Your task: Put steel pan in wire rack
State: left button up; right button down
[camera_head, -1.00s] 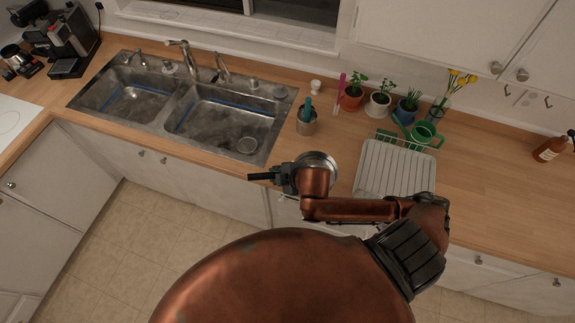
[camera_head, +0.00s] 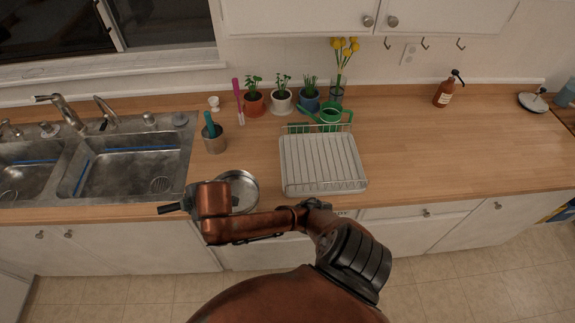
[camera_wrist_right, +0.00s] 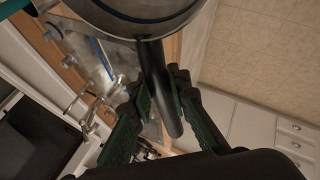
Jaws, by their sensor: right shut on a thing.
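The steel pan (camera_head: 241,188) is a round silver pan, held up in front of the counter's edge, left of the rack. In the right wrist view, the pan (camera_wrist_right: 140,8) is at the top and its dark handle (camera_wrist_right: 157,88) runs down between the fingers. My right gripper (camera_wrist_right: 157,100) is shut on that handle. My left gripper is not in view.
A utensil cup (camera_head: 214,142) stands left of the rack by the sink (camera_head: 130,165). Potted plants (camera_head: 254,104) and a green watering can (camera_head: 329,115) stand behind the rack. The counter (camera_head: 430,150) right of the rack is clear. A brown bottle (camera_head: 444,94) stands farther back.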

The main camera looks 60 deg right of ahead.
aim_at(292, 158)
jog(key=z, duration=0.45)
jog(key=i, duration=0.75)
jog(key=z, duration=0.8)
